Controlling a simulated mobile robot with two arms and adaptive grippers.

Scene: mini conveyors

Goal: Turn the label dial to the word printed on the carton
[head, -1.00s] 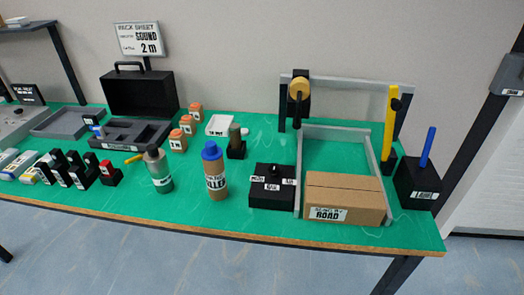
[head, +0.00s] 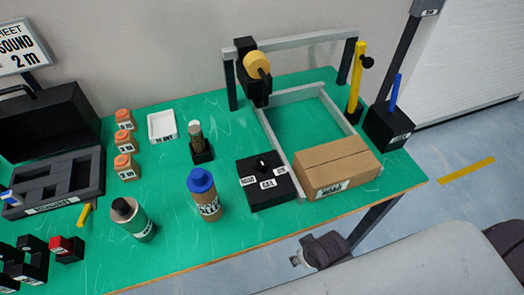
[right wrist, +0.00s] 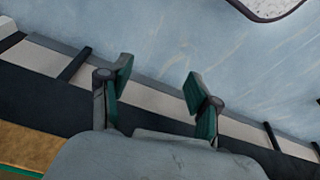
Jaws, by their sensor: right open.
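The dial box (head: 264,190) is black and stands just left of the carton. Its black dial (head: 262,165) is on top, with small white word labels around; the left one seems to read ROAD. Where the dial points is too small to tell. My right gripper (right wrist: 157,85) is open and empty, off the table's front edge. My left gripper is not seen.
A black block with a blue rod (head: 394,95) is right of the carton. Green table is clear in front of the dial box.

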